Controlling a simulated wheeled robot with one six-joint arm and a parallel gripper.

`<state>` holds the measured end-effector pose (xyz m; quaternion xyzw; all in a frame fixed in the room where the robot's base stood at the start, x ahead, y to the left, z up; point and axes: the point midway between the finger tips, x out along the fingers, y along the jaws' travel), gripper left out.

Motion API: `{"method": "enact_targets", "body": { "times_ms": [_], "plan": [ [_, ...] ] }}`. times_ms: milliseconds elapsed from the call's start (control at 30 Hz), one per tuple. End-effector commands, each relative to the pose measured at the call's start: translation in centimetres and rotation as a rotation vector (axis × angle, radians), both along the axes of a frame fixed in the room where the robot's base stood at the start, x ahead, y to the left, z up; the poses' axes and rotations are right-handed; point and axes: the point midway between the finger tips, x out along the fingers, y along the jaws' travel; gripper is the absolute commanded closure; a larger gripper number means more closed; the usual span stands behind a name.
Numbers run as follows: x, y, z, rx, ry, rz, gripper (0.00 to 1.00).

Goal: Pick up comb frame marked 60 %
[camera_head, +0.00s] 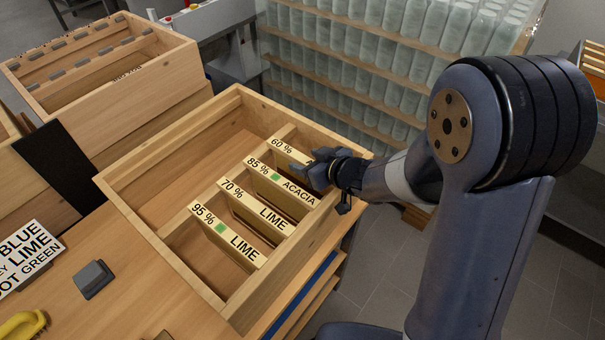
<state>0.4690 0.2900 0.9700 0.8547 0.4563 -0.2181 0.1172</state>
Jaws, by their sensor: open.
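The comb frame marked 60 % (284,146) hangs at the far end of a row of frames in an open wooden box. Its pale top bar carries the 60 % mark at the left; the right part of its label is hidden behind my gripper (310,167). My gripper is open, at the right end of this bar and close to the ACACIA end of the 85 % frame (262,170). I cannot tell whether it touches either. In front hang the 70 % LIME frame (255,206) and the 95 % LIME frame (226,236). The 85 % and 95 % frames have green squares.
The wooden box (150,220) has an empty left compartment. Another wooden box (110,75) stands at back left. A partly cropped sign (25,257), a grey block (93,279) and a yellow-handled brush (22,325) lie at front left. Shelves of jars (365,45) stand behind.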

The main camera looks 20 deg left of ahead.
Motion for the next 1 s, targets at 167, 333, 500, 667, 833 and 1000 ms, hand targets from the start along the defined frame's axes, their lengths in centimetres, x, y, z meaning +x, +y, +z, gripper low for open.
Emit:
{"method": "enact_targets", "body": {
  "times_ms": [167, 333, 500, 667, 833, 1000],
  "plan": [
    [-0.01, -0.03, 0.01, 0.0, 0.0, 0.0, 0.5],
    [-0.01, -0.04, 0.01, 0.0, 0.0, 0.0, 0.63],
    [-0.03, -0.04, 0.02, 0.0, 0.0, 0.0, 0.77],
    [-0.03, -0.04, 0.01, 0.0, 0.0, 0.0, 0.9],
    [-0.03, -0.05, -0.02, -0.001, 0.001, 0.0, 1.0],
    [-0.04, -0.05, -0.03, -0.001, 0.001, 0.0, 1.0]
  ]
}}
